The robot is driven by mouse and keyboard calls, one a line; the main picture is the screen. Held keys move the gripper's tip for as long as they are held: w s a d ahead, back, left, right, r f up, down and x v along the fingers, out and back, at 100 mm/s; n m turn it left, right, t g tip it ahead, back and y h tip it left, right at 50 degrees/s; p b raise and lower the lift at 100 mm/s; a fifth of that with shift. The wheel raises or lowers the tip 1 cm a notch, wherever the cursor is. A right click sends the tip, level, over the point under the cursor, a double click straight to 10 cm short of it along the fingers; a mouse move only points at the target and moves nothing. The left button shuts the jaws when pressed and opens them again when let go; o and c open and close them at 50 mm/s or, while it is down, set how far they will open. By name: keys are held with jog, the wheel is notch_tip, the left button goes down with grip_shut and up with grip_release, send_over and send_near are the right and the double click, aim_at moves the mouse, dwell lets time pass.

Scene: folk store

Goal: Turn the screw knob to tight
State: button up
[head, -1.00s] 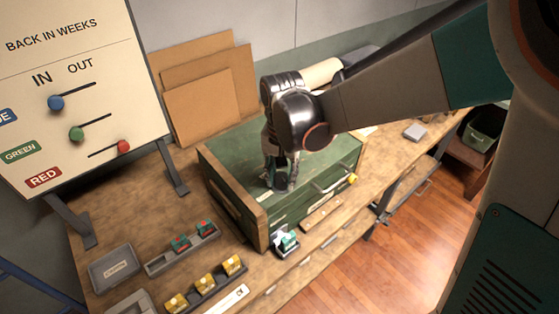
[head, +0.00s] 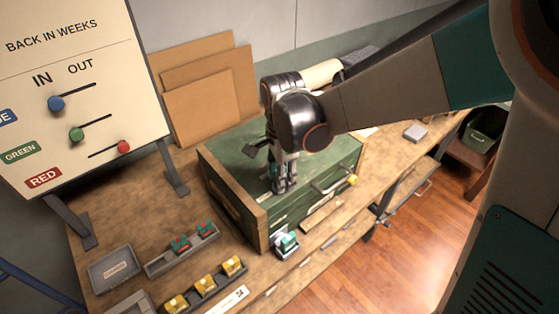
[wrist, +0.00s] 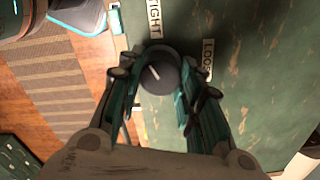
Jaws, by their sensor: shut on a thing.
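The dark round screw knob (wrist: 160,71) is on top of the green chest (head: 233,165). Its white pointer line slants toward the upper left in the wrist view. The TIGHT label (wrist: 154,18) is above the knob and the LOOSE label (wrist: 207,58) is to its right in that view. My gripper (wrist: 158,82) has one finger on each side of the knob and is shut on it. In the head view my gripper (head: 283,184) points down at the chest top and hides the knob.
Trays of yellow blocks (head: 205,287) and green-red blocks (head: 183,249) lie at the front left of the bench. Cardboard sheets (head: 205,105) lean behind. A board with sliders (head: 75,85) stands at the left.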

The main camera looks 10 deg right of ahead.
jog(key=m, duration=0.5)
dwell(0.6)
jog(key=o, duration=1.1)
